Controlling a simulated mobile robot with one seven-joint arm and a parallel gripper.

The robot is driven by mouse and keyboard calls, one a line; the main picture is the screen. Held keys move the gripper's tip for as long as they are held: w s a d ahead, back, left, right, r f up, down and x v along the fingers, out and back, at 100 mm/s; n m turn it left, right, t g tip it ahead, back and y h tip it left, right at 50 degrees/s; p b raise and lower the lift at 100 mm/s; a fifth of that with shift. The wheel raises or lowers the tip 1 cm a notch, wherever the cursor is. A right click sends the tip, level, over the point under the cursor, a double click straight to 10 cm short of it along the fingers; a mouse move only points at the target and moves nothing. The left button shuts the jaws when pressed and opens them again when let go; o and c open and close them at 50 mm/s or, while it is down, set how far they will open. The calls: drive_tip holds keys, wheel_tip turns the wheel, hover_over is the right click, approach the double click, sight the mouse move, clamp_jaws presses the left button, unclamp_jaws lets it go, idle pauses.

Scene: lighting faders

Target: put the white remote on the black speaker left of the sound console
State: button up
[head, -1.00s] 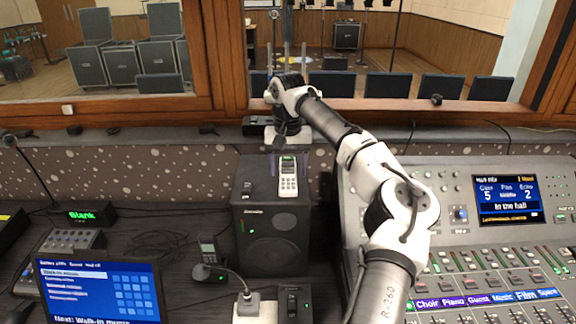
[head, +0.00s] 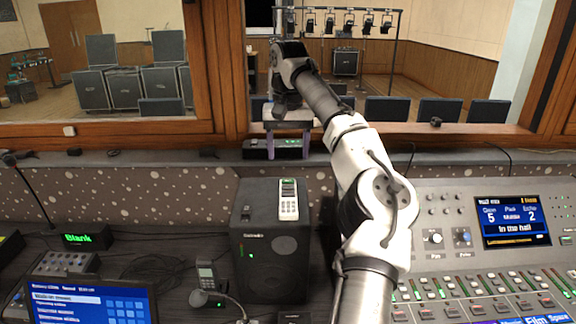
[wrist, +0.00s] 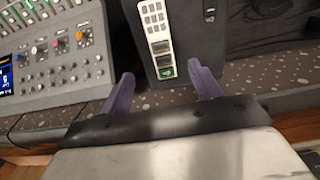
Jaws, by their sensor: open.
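The white remote (head: 288,200) lies on top of the black speaker (head: 272,262), left of the sound console (head: 480,255). Its small green display end points away from me, toward the window. My gripper (head: 288,148) is open and empty, beyond the speaker and raised clear of the remote. In the wrist view the remote (wrist: 156,28) lies flat on the speaker top (wrist: 200,40), apart from both fingers. The open gripper (wrist: 162,88) has its purple fingers spread to either side of the remote's display end.
A small black device (head: 247,214) sits on the speaker's left part. A handset (head: 206,275) stands left of the speaker, and a screen (head: 90,300) is at front left. A ledge (head: 400,158) and wooden window frame run behind. My arm passes over the console's left edge.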

drive_tip(key=shift+r, duration=0.4)
